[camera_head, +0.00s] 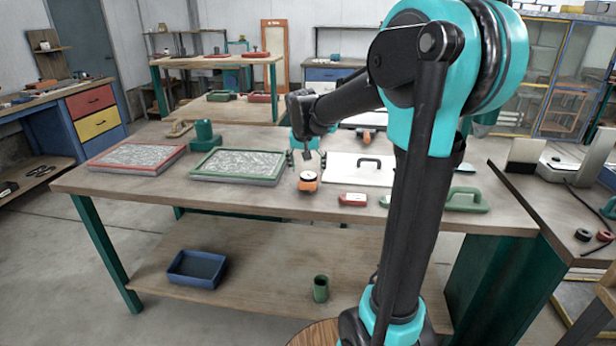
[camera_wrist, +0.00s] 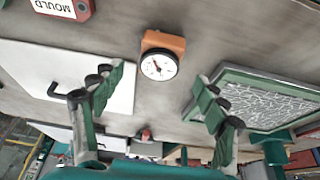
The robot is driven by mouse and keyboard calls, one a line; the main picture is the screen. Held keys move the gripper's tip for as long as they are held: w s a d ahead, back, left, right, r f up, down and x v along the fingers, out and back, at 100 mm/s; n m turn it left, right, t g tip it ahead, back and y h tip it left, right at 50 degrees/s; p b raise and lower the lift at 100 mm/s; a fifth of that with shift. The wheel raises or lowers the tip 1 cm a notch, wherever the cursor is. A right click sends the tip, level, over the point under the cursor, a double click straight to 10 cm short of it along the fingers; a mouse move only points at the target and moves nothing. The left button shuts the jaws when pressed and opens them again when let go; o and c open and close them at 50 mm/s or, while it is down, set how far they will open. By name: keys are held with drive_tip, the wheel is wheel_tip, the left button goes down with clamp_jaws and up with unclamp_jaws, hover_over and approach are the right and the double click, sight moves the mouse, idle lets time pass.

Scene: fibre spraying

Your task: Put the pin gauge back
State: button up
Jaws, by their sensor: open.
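The pin gauge (camera_head: 308,182), an orange block with a round white dial, stands on the workbench between the green-framed panel and the white board. It also shows in the wrist view (camera_wrist: 160,56), upper middle, dial facing the camera. My gripper (camera_head: 306,158) is above and just behind the gauge in the head view. In the wrist view my gripper (camera_wrist: 158,78) has its fingers spread wide, one on each side of the gauge, with nothing between them touching it. The gauge's underside is hidden.
The green-framed panel (camera_head: 194,176) lies left of the gauge, the red-framed panel (camera_head: 92,168) farther left. The white board (camera_head: 342,178) with a black handle lies right. A red MOULD block (camera_head: 353,199) and green float (camera_head: 466,208) are near the front edge.

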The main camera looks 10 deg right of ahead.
drive_tip(key=s+d+f+n, duration=0.1)
drive_tip(key=s+f, duration=0.4)
drive_tip(key=s, duration=0.4)
drive_tip(key=s+d+f+n+y, duration=0.1)
drive_tip(key=s+d+f, duration=0.1)
drive_tip(key=s+f, duration=0.4)
drive_tip(key=s+d+f+n, duration=0.1)
drive_tip(key=s+f, duration=0.4)
drive_tip(key=s, duration=0.7)
drive_tip(key=shift+s+d+f+n, duration=0.2)
drive_tip(key=shift+n, duration=0.1)
